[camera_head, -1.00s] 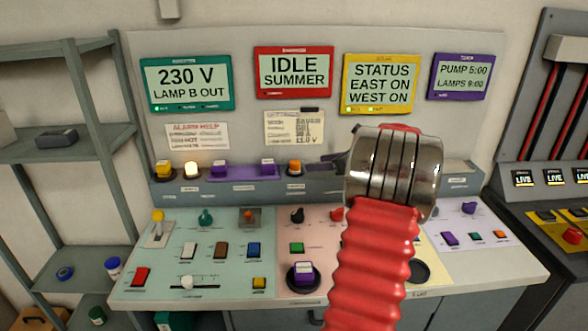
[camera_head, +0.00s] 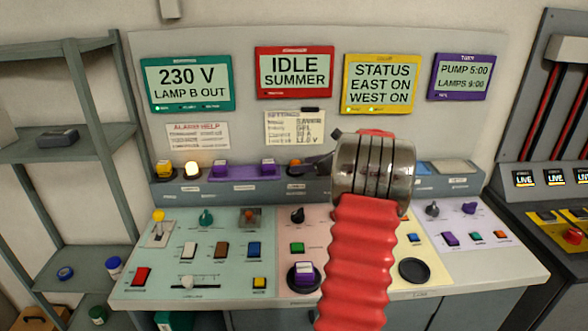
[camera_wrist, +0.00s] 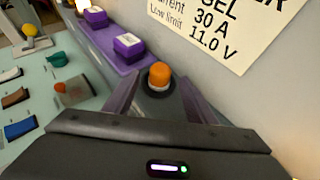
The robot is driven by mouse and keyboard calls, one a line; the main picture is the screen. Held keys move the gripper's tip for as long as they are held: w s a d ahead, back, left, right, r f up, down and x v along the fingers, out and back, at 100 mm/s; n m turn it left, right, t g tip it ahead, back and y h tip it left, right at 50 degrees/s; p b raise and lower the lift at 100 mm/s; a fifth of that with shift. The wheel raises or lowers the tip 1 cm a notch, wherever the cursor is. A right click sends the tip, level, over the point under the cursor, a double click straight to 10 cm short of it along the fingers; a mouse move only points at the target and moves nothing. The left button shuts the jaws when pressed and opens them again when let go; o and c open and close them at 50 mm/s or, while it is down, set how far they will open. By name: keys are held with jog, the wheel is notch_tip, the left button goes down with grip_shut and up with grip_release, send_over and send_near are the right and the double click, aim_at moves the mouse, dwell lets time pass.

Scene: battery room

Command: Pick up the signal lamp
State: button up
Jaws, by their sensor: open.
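The likely signal lamp, a small orange-capped piece on a dark round base, stands upright on the console's back ledge. It shows in the wrist view (camera_wrist: 159,76) and, partly covered by my gripper, in the head view (camera_head: 294,167). My gripper (camera_wrist: 158,98) is open, its dark fingers on either side of my line to the orange cap. The cap appears just beyond or between the fingertips; contact cannot be told. In the head view my gripper (camera_head: 308,165) reaches left along the ledge, mostly hidden behind my wrist. A glowing white lamp (camera_head: 192,169) stands farther left.
A purple tray (camera_head: 243,172) with purple-topped blocks lies left of the orange piece. A yellow-topped piece (camera_head: 165,168) is at the ledge's left end. The upright back panel (camera_wrist: 235,105) is close on the right in the wrist view. Switches and knobs cover the sloped desk (camera_head: 175,262).

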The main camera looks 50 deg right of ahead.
jog(key=shift+x, duration=1.5)
jog(key=shift+c, duration=0.2)
jog(key=c, duration=1.1)
